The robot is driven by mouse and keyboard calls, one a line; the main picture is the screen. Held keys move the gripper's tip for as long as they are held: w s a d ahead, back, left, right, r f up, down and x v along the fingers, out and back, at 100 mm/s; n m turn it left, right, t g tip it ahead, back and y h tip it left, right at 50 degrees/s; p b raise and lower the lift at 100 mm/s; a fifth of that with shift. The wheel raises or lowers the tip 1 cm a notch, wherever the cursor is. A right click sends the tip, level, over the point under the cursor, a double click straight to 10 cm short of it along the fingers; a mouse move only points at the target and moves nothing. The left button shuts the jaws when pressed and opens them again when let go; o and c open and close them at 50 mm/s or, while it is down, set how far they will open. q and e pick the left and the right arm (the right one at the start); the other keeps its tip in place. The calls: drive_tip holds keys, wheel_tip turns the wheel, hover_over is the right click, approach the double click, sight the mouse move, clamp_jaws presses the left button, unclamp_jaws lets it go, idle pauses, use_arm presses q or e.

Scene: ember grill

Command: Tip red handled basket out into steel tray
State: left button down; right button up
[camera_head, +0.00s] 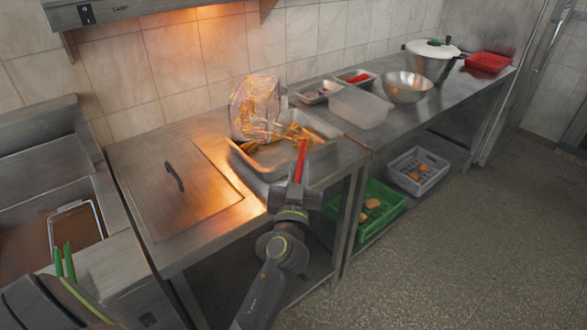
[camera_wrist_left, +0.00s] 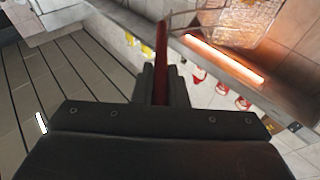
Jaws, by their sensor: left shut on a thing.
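The red handled basket (camera_head: 252,100), a wire mesh basket, is tipped steeply over the steel tray (camera_head: 318,157). Its red handle (camera_head: 301,160) slopes down toward me. My left gripper (camera_head: 297,192) is shut on this handle, in front of the tray. Golden fries (camera_head: 292,133) lie in the tray, and some show against the mesh at the basket's lower side; I cannot tell how many are inside it. In the left wrist view the red handle (camera_wrist_left: 161,60) stands between the jaws, and the mesh (camera_wrist_left: 250,18) shows at the top right. My right gripper is not in view.
A lidded counter section (camera_head: 175,195) lies left of the tray. A clear bin (camera_head: 358,107), steel bowl (camera_head: 407,87) and lidded pot (camera_head: 430,62) stand to the right. A fryer with another basket (camera_head: 76,222) is at far left. Crates (camera_head: 375,213) sit on the lower shelf.

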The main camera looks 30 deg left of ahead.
use_arm(q)
wheel_tip(320, 180, down, 10)
drive_tip(key=m+h+b, duration=0.1)
drive_tip(key=m+h, duration=0.3)
drive_tip(key=m, duration=0.7)
drive_tip(key=shift+w+d+r+m+b, duration=0.15)
drive_tip(key=shift+d+r+m+b, duration=0.05)
drive_tip(key=shift+d+m+b, duration=0.2)
